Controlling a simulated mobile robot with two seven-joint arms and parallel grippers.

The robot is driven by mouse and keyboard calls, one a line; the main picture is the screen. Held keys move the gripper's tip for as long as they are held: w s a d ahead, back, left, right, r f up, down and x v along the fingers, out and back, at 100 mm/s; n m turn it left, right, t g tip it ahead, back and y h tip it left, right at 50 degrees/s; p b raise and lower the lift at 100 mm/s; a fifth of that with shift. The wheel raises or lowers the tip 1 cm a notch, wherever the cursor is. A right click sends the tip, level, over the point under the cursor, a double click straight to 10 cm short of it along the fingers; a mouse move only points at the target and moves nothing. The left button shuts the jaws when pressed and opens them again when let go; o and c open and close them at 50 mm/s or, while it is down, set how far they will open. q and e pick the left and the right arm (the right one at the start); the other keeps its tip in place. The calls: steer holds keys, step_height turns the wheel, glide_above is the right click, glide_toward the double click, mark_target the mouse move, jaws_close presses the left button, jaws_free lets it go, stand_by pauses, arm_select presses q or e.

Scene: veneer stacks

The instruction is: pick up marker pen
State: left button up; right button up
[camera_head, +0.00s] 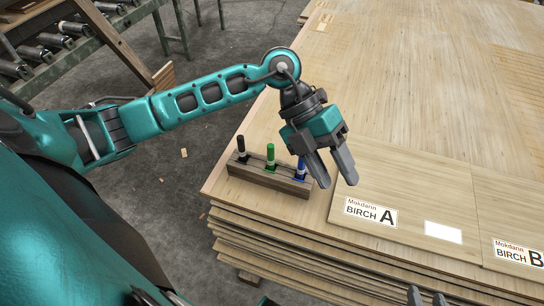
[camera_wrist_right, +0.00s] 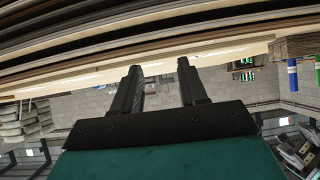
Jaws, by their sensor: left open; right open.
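Three marker pens stand upright in a wooden block holder (camera_head: 268,180) at the near left corner of the veneer stack: a black marker (camera_head: 241,147), a green marker (camera_head: 270,156) and a blue marker (camera_head: 301,168). My left gripper (camera_head: 337,183) is open and empty, pointing down just right of the blue marker, overlapping the block's right end in view. My right gripper (camera_wrist_right: 160,66) is open and empty beside the stack's layered edge; its tips (camera_head: 427,298) barely show at the head view's bottom. The blue marker (camera_wrist_right: 292,73) also shows at the right wrist view's right.
Panels labelled BIRCH A (camera_head: 371,212) and BIRCH B (camera_head: 518,252) lie on the veneer stack (camera_head: 400,80). Its far top is mostly clear. The layered front edge (camera_head: 290,262) is uneven. A roller conveyor (camera_head: 60,40) stands at the upper left.

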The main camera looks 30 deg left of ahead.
mark_target(270, 156)
arm_select(q)
steer(key=w+a+n+t+y+b, duration=0.15)
steer(key=a+y, duration=0.25)
steer(key=a, duration=0.4)
steer(key=w+a+n+t+y+p, duration=0.1)
steer(key=w+a+y, duration=0.25)
steer(key=a, duration=0.35)
steer(key=shift+g+y, duration=0.25)
steer(key=shift+y, duration=0.4)
steer(key=f, duration=0.2)
steer(key=f+b, duration=0.1)
steer(key=f, duration=0.3)
steer(key=shift+a+f+b, duration=0.1)
steer(key=shift+a+b, duration=0.2)
steer(key=shift+a, duration=0.1)
steer(key=shift+s+a+f+b, duration=0.1)
steer(key=shift+f+b, duration=0.2)
steer(key=shift+f, duration=1.25)
steer(key=shift+s+a+f+b, duration=0.1)
steer(key=shift+f+b, duration=0.15)
steer(key=shift+f, duration=1.3)
jaws_close()
arm_select(e)
steer(key=shift+w+a+f, duration=0.15)
steer(key=shift+a+f, duration=0.1)
steer(key=shift+f, duration=0.35)
steer(key=shift+w+a+f, duration=0.1)
steer(key=shift+a+f, duration=0.1)
steer(key=shift+f, duration=0.35)
